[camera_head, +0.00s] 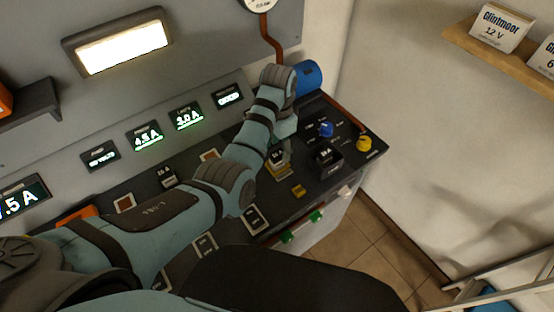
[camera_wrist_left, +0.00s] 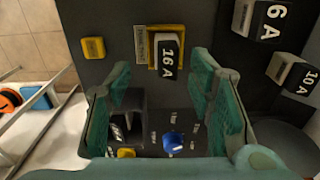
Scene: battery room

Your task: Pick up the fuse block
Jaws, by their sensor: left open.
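A fuse block marked 16 A (camera_wrist_left: 168,60), black with a pale label face, sits in a yellow-framed socket (camera_wrist_left: 153,47) in the left wrist view. In the head view the block (camera_head: 277,157) shows on the dark console, just below my left gripper (camera_head: 284,138). My left gripper (camera_wrist_left: 160,82) is open, its green-padded fingers spread to either side of the block's line, with nothing between them. I cannot tell how far the fingertips are above the block. My right gripper is not in view.
Blocks marked 6 A (camera_wrist_left: 272,20) and 10 A (camera_wrist_left: 290,75) stand nearby. A dark block (camera_head: 327,157), a blue knob (camera_head: 326,130) and a yellow knob (camera_head: 364,144) lie to the right on the console. A wall shelf (camera_head: 500,55) is at upper right.

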